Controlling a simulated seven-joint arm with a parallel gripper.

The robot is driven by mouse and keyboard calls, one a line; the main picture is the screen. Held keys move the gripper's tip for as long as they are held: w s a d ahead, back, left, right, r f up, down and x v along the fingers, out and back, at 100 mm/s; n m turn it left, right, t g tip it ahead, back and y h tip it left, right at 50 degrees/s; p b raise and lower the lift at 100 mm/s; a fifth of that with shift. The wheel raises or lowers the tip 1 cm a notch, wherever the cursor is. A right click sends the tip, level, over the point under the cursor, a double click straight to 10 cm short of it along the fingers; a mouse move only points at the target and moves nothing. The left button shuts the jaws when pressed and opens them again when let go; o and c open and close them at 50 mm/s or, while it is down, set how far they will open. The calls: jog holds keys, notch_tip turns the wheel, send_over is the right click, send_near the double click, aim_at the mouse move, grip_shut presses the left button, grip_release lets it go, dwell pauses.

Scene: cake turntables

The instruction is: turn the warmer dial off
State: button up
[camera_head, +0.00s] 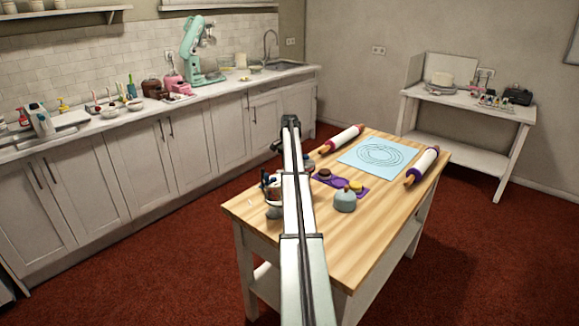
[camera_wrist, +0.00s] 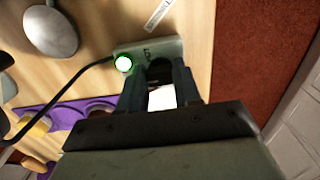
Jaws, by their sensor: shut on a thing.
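The warmer's control box (camera_wrist: 170,48) is a small grey-green block on the wooden table in the wrist view. A round white light with a green rim (camera_wrist: 123,63) glows at its left end, and a black cable runs off left. The dark dial (camera_wrist: 160,69) sits on the box's right part, mostly hidden between the fingers. My gripper (camera_wrist: 158,80) is shut on the dial, one finger on each side. A white patch shows between the fingers. The dial's setting cannot be read. In the head view my arm hides the gripper and the box.
A purple tray (camera_wrist: 68,113) with round items lies left of the gripper. A grey rounded object (camera_wrist: 50,30) is at the upper left.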

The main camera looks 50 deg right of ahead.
jog(key=n, duration=0.5)
jog(key=shift+s+d+n, duration=0.1)
jog(key=shift+n, duration=0.2)
jog(key=n, duration=0.5)
jog(key=shift+d+r+n, duration=0.1)
jog(key=shift+n, duration=0.6)
jog(key=o, duration=1.1)
jog(key=shift+s, duration=0.1)
jog(key=shift+c, duration=0.2)
notch_tip(320, 180, up, 14)
jog(key=shift+f, duration=0.2)
